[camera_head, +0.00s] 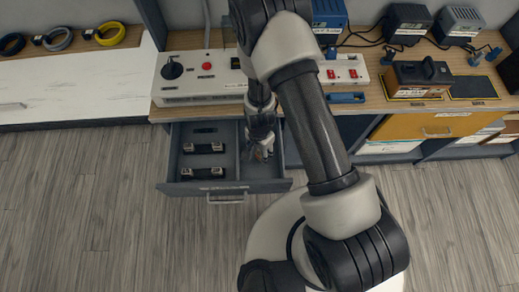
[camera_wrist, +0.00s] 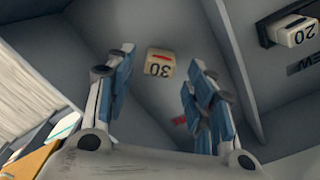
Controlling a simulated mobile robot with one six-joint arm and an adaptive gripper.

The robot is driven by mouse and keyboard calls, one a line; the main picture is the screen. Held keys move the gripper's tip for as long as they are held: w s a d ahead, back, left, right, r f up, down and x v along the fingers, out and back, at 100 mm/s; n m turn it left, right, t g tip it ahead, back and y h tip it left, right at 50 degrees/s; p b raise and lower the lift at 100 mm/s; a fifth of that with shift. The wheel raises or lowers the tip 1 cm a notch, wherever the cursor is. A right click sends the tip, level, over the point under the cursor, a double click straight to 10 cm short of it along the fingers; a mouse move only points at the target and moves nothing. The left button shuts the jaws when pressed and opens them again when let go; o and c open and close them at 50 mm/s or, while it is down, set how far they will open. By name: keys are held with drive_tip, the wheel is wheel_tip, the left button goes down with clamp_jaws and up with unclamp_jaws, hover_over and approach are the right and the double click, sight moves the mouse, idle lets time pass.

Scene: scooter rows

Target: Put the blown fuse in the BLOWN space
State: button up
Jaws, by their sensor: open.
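A cream fuse block (camera_wrist: 159,64) marked 30 with a red stripe is in the right compartment of the open drawer (camera_head: 174,186). In the wrist view it shows near the fingertips, between the two fingers. My gripper (camera_wrist: 158,72) is open with a gap on both sides of the block. In the head view my gripper (camera_head: 263,151) reaches down into the right compartment and hides the block. A red label (camera_wrist: 180,121) on the compartment is partly hidden by a finger, and I cannot read it fully.
The left compartment holds dark fuses with cream ends (camera_head: 203,147); one marked 20 (camera_wrist: 297,34) lies by the word NEW (camera_wrist: 307,65). A divider (camera_wrist: 232,62) separates the compartments. A test box (camera_head: 200,77) with a red button stands on the bench above the drawer.

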wheel_tip(320, 180, up, 10)
drive_tip(key=p, duration=0.9)
drive_tip(key=shift+r, duration=0.25)
wheel_tip(320, 180, up, 27)
drive_tip(key=n+t+y, duration=0.1)
drive_tip(key=n+t, duration=0.1)
drive_tip(key=n, duration=0.2)
hover_over(259, 153)
drive_tip(key=w+d, duration=0.3)
drive_tip(key=s+d+r+n+t, duration=0.1)
drive_tip(key=s+d+r, duration=0.3)
drive_tip(key=s+r, duration=0.4)
drive_tip(key=s+d+r+n+t+h, duration=0.1)
drive_tip(key=s+d+r+n, duration=0.3)
drive_tip(key=s+r, duration=0.4)
drive_tip(key=shift+s+r+t, duration=0.3)
drive_tip(key=shift+s+r, duration=0.1)
drive_tip(key=shift+r, duration=0.5)
